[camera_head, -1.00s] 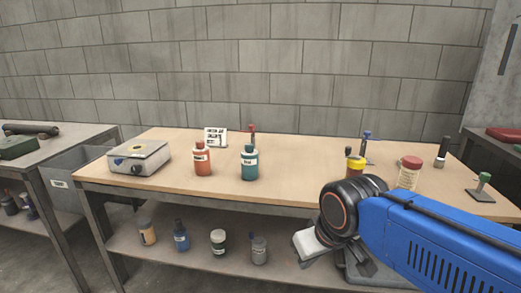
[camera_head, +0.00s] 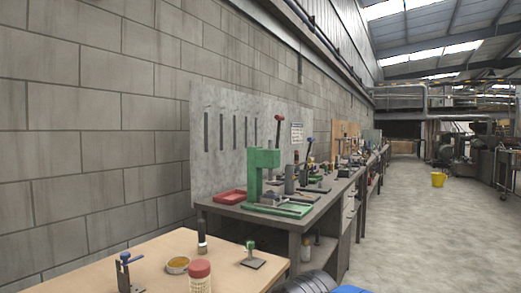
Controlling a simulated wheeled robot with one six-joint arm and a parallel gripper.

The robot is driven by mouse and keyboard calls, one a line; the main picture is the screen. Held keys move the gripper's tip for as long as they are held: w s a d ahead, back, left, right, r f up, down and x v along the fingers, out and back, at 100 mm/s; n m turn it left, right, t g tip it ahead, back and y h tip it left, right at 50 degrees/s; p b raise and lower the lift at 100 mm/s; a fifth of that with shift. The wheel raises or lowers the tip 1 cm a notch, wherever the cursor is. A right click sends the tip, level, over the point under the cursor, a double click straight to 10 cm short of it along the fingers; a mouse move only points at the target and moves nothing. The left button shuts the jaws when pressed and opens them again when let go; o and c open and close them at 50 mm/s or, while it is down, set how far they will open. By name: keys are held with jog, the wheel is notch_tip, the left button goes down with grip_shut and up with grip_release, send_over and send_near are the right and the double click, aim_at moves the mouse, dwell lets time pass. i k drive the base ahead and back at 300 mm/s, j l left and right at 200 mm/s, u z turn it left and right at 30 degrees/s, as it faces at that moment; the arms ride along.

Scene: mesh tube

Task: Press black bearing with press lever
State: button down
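A green press (camera_head: 255,178) stands on a dark workbench in the middle of the view, with a green base at its foot. A lever with a red knob (camera_head: 278,118) rises above the press head and looks like the press lever. I cannot make out a black bearing; the objects at the press base are too small to tell. My gripper is not in view. Only a dark joint and a bit of blue of my arm show at the bottom edge.
A wooden table (camera_head: 150,252) is at the lower left, with a red-capped jar (camera_head: 200,278), a black bottle (camera_head: 202,238), a shallow round tin (camera_head: 178,265) and small toggle clamps. A red tray (camera_head: 230,197) lies left of the press.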

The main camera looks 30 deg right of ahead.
aim_at(280, 118)
jog(key=j+z, duration=0.25)
jog(key=z, duration=0.15)
jog(key=i+j+z, duration=0.1)
jog(key=j+z, duration=0.5)
jog(key=z, duration=0.15)
jog(key=i+l, duration=0.25)
jog(key=l, duration=0.15)
jog(key=i+l, duration=0.25)
jog(key=l, duration=0.2)
jog(key=i+l, duration=0.25)
jog(key=l, duration=0.15)
jog(key=i+l, duration=0.25)
jog(key=l, duration=0.15)
jog(key=i+l, duration=0.2)
jog(key=l, duration=0.25)
jog(key=i+l, duration=0.25)
jog(key=l, duration=0.15)
jog(key=u, duration=1.95)
jog(key=l, duration=0.1)
